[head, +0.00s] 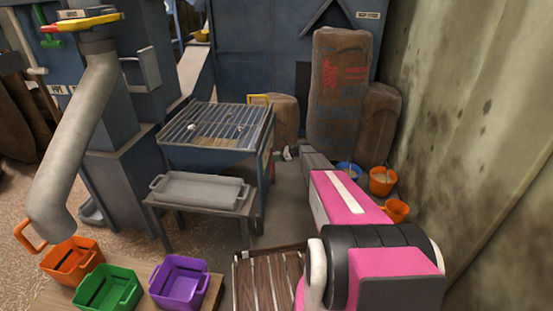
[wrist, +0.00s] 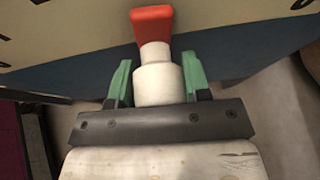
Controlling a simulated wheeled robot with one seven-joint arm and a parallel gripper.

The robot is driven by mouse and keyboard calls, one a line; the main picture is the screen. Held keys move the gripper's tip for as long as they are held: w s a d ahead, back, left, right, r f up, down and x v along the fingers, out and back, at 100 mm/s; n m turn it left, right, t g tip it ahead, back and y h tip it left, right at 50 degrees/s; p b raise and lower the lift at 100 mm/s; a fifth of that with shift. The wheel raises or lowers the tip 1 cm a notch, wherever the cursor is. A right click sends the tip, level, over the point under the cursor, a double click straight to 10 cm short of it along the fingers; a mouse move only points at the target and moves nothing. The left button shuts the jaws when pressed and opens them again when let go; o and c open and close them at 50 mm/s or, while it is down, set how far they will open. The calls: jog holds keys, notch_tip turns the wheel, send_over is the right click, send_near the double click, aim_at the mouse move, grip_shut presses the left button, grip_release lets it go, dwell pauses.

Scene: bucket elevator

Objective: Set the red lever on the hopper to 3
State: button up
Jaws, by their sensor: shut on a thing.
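The red lever (wrist: 152,25) shows at the top middle of the wrist view, with a red tip on a pale stepped stem. My gripper (wrist: 157,72) has its two green fingers on either side of the pale stem and is shut on it. Behind the lever is a cream panel (wrist: 85,35) with dark marks, cut off at the frame edge; no number is legible. Below it is a blue-grey face. In the head view, the hopper (head: 215,155) is the blue box with a grate on top. The lever and my fingers cannot be made out there.
A bench with a grey tray (head: 200,188) stands before the hopper. Orange (head: 72,262), green (head: 108,290) and purple (head: 180,280) bins stand lower left. Sacks (head: 340,90) and small buckets (head: 382,180) stand behind my arm, near the right wall. A slatted crate (head: 268,280) is at the bottom.

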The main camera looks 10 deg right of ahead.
dwell(0.3)
jog(key=o, duration=1.3)
jog(key=shift+c, duration=0.2)
jog(key=shift+d, duration=0.15)
jog(key=v, duration=1)
jog(key=shift+d+r, duration=0.15)
jog(key=shift+d, duration=0.1)
jog(key=shift+s, duration=0.1)
jog(key=s+a+r+n+g+h, duration=0.15)
jog(key=s+a+n, duration=0.25)
jog(key=s, duration=0.5)
jog(key=s+a+r+n+g+h, duration=0.1)
jog(key=s+a+r+n+h, duration=0.2)
jog(key=s, duration=0.5)
jog(key=s+a+r+n+g+h, duration=0.15)
jog(key=s+a+n, duration=0.25)
jog(key=s, duration=0.5)
jog(key=s+r+n+h, duration=0.3)
jog(key=s+n, duration=0.2)
jog(key=s, duration=0.5)
jog(key=s+a+r+n+h, duration=0.1)
jog(key=s+r+n+h, duration=0.2)
jog(key=s, duration=0.7)
jog(key=n, duration=0.2)
jog(key=shift+r+n+g, duration=0.2)
jog(key=shift+n+g, duration=0.1)
jog(key=shift+n, duration=0.1)
